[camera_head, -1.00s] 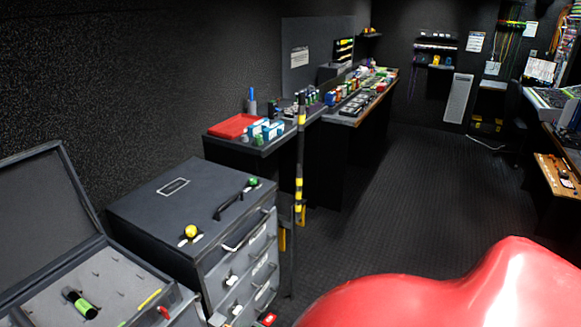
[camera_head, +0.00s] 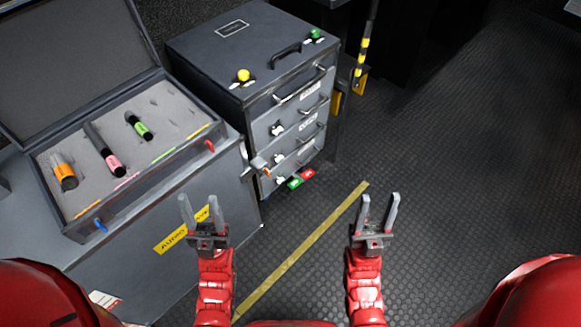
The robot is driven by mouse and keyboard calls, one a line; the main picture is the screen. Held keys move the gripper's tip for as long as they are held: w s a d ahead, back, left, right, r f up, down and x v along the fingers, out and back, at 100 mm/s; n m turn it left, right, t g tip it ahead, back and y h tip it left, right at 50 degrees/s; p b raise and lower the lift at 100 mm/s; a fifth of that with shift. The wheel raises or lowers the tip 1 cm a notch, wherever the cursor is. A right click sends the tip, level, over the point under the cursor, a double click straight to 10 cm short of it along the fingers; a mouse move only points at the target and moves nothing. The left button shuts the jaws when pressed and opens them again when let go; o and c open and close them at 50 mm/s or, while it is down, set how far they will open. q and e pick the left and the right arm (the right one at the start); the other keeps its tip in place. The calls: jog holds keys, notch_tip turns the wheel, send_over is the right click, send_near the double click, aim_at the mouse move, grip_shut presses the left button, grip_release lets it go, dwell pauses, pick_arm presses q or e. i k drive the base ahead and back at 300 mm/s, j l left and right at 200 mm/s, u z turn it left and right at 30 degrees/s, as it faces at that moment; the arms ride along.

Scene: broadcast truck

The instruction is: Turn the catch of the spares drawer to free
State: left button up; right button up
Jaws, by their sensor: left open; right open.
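A dark grey drawer cabinet (camera_head: 222,58) stands at the upper middle, with several drawers with bar handles and small labels on its right-hand front. White catches (camera_head: 277,128) sit at the left edge of its drawers. The labels are too small to read, so I cannot tell which drawer is the spares drawer or how its catch is turned. My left gripper (camera_head: 194,214) is open and empty, below the cabinet and in front of the grey case stand. My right gripper (camera_head: 377,212) is open and empty over the floor, right of and below the cabinet. Neither touches anything.
An open foam-lined case (camera_head: 75,222) with several coloured cylinders stands at left on a grey stand with a yellow label (camera_head: 182,230). Green and red pieces (camera_head: 301,178) show at the cabinet's foot. A yellow-black pole (camera_head: 363,45) stands behind right. The floor at right is clear.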

aim_at(296, 159)
jog(key=i+j+z, duration=0.2)
jog(key=z, duration=0.25)
jog(key=i+j+z, duration=0.1)
jog(key=j+z, duration=0.35)
jog(key=i+j+z, duration=0.1)
jog(key=j+z, duration=0.15)
jog(key=z, duration=0.2)
